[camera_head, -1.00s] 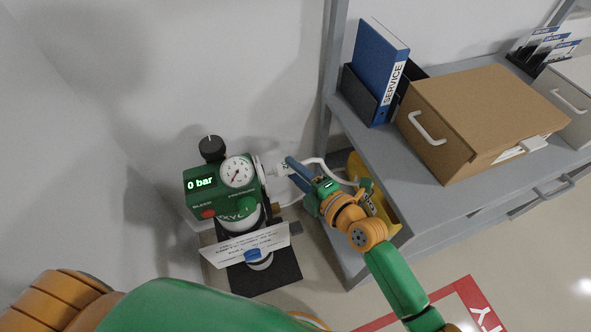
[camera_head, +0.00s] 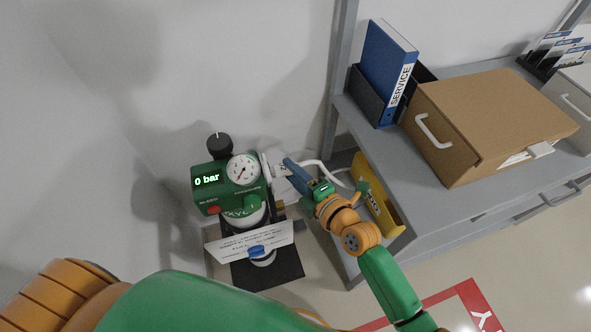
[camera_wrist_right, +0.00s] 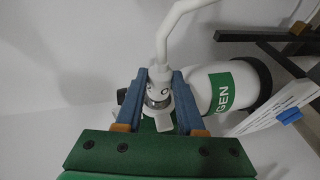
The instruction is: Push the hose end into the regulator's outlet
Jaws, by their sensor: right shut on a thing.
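The green regulator (camera_head: 226,190) with a "0 bar" display, a round gauge (camera_head: 243,169) and a black knob (camera_head: 219,146) sits on top of a white cylinder at the left. My right gripper (camera_head: 283,170) is just right of the regulator. In the wrist view its blue fingers are shut around the white hose end (camera_wrist_right: 158,76). A metallic ring (camera_wrist_right: 158,99) shows between the fingers below the hose end. I cannot tell how deep the hose end sits in any outlet. The white hose (camera_head: 325,167) curves away to the right. My left gripper is out of view.
A grey shelf (camera_head: 460,200) at the right bears a brown box (camera_head: 490,115) and a blue "SERVICE" binder (camera_head: 386,66). A yellow item (camera_head: 372,190) stands by the shelf's left end. A white printed card (camera_head: 225,247) hangs on the cylinder. A wall is behind.

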